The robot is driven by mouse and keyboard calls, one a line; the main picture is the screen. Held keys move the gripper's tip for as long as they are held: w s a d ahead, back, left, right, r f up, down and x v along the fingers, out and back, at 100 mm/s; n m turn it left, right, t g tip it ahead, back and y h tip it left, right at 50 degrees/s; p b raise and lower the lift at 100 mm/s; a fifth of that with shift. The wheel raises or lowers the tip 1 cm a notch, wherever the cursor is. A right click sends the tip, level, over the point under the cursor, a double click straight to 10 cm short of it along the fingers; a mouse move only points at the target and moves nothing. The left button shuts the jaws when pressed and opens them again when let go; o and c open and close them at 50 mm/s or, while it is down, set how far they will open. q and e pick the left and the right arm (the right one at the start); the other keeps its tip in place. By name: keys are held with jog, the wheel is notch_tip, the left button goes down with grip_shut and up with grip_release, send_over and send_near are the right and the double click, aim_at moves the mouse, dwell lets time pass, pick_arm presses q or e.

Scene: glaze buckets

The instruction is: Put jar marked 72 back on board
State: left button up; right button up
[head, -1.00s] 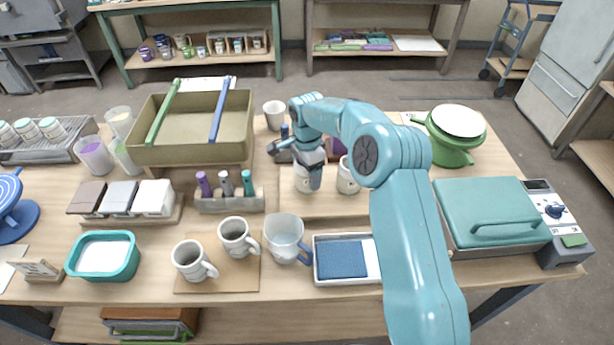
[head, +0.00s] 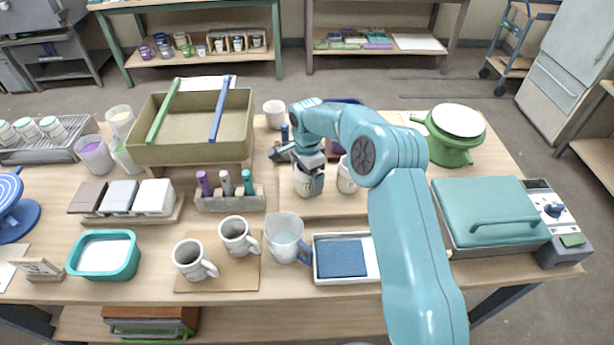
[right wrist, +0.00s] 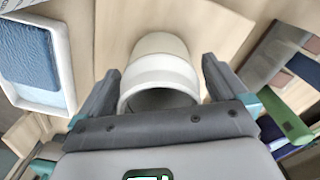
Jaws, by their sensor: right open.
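A white jar (head: 301,187) stands behind the front tray, on a pale wooden board (head: 325,207). A second pale jar (head: 345,178) stands just right of it, partly hidden by my arm. I cannot read the number 72 on either jar. My right gripper (head: 312,183) is at the first jar. In the right wrist view its open fingers (right wrist: 158,85) lie on both sides of a white ribbed jar (right wrist: 158,70), with the jar's open mouth towards the palm. Two white mugs (head: 190,260) (head: 236,237) stand on a tan board (head: 218,282) at the front. My left gripper is not in view.
A clear blue-handled pitcher (head: 285,235) and a white tray with a blue pad (head: 341,258) stand in front. A tool block (head: 230,203) is left of the jars, and an olive bin (head: 195,155) stands behind it. A teal-lidded box (head: 490,215) and green pot (head: 452,145) are at right.

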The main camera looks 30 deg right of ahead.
notch_tip(320, 180, up, 12)
jog(key=shift+f+b, duration=0.25)
jog(key=shift+b, duration=0.1)
